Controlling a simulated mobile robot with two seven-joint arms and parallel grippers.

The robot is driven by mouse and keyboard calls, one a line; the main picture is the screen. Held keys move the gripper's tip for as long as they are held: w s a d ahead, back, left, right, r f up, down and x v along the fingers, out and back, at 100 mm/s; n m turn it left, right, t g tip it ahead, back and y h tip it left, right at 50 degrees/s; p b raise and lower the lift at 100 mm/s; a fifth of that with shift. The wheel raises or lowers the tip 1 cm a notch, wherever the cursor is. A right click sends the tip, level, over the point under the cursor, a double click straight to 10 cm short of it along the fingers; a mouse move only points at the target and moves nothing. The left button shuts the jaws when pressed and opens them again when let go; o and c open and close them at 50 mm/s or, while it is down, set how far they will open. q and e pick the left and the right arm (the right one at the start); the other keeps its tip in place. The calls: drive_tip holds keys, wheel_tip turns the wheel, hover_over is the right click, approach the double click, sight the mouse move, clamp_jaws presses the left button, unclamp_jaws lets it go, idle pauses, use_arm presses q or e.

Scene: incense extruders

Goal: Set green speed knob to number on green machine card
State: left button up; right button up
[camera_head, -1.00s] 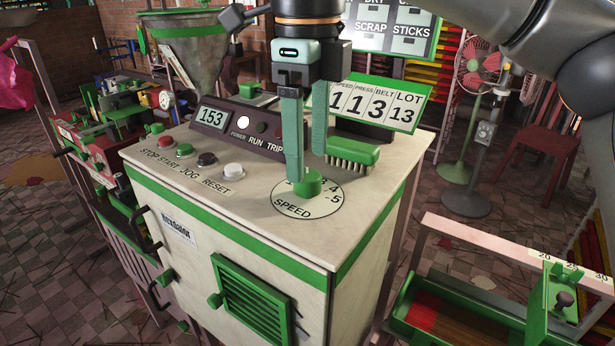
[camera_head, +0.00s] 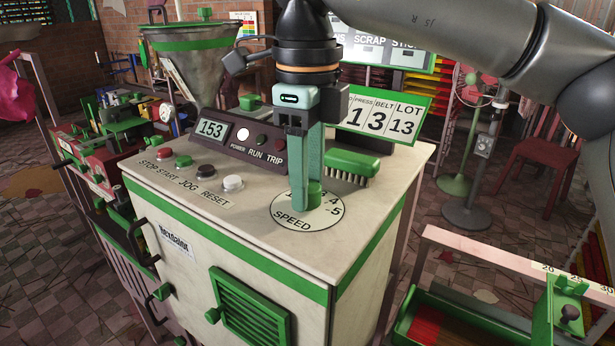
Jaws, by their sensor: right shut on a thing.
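The green speed knob (camera_head: 315,195) stands on a round white dial (camera_head: 290,218) marked SPEED on the machine's top. My right gripper (camera_head: 308,203) points down from above and is shut on the knob. The 4 and 5 show at the dial's right; which number the knob points to cannot be told. The green-framed machine card (camera_head: 387,121) stands behind. PRESS, BELT and LOT read, with 3 under BELT and 13 under LOT; my gripper covers its SPEED end. My left gripper is out of view.
A green brush (camera_head: 351,164) lies just right of my fingers. A display panel reading 153 (camera_head: 212,130) and several push buttons (camera_head: 208,160) are left of the dial. A metal hopper (camera_head: 198,62) rises behind. A green tray (camera_head: 460,321) stands lower right.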

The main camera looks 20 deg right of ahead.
clamp_jaws()
drive_tip(key=shift+r+n+p, duration=0.15)
drive_tip(key=shift+n+p, duration=1.6)
drive_tip(key=shift+n, duration=0.15)
drive_tip(key=shift+n+p, duration=0.55)
drive_tip(key=shift+n, duration=0.45)
drive_tip(key=shift+n+p, duration=0.3)
drive_tip(key=shift+n, duration=0.3)
